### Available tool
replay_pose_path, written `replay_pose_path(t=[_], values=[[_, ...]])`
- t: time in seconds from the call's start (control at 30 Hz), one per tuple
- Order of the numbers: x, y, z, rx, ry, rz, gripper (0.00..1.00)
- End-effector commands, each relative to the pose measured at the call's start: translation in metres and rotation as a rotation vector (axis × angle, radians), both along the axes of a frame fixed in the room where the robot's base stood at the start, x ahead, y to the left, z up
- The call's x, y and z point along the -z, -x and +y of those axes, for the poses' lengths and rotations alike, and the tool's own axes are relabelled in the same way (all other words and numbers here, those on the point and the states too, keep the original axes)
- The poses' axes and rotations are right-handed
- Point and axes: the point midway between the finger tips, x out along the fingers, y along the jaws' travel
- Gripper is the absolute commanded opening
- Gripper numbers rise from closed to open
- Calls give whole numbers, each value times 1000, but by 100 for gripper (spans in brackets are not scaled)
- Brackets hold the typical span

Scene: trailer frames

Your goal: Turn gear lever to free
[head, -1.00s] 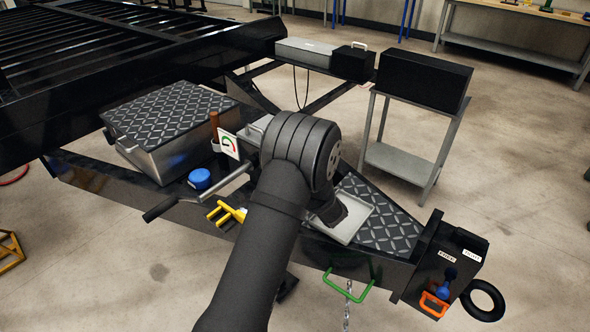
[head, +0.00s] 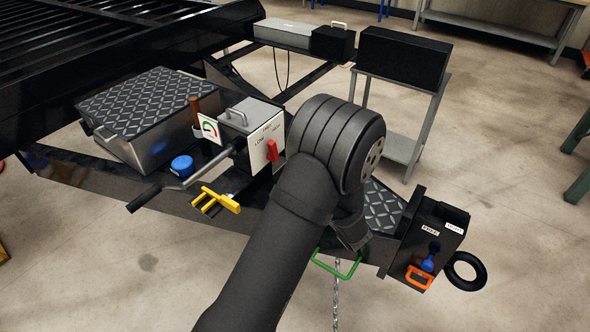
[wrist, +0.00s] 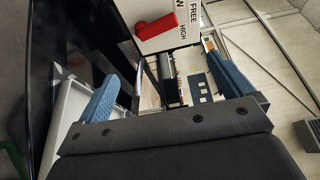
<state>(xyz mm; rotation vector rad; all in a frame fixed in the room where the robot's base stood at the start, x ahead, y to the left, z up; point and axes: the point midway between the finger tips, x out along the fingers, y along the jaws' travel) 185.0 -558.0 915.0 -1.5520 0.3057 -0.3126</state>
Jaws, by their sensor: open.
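The red gear lever (head: 272,151) sits on the white front panel of a grey box on the trailer frame, in the middle of the head view. LOW is printed to its left. In the wrist view the lever (wrist: 156,27) is at the top, beside the words FREE and HIGH; which mark it is set to I cannot tell. My gripper (wrist: 165,90) is open, its two blue fingers apart with no lever between them. The lever lies beyond the fingertips, apart from them. In the head view my arm hides the fingers.
Left of the grey box (head: 250,114) are a yellow handle (head: 220,201), a crank bar (head: 160,192) and a blue cap (head: 182,166). A green handle (head: 338,265) and a dark box with an orange handle (head: 419,278) are at the front right.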

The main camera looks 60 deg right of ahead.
Motion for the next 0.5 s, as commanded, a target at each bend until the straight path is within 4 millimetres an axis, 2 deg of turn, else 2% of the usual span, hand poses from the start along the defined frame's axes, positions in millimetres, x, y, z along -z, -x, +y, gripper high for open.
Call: replay_pose_path(t=[0.13,0.47,0.5], values=[[0,13,5,1,1,0,97],[0,16,7,0,1,0,97],[0,16,7,-1,1,0,91]])
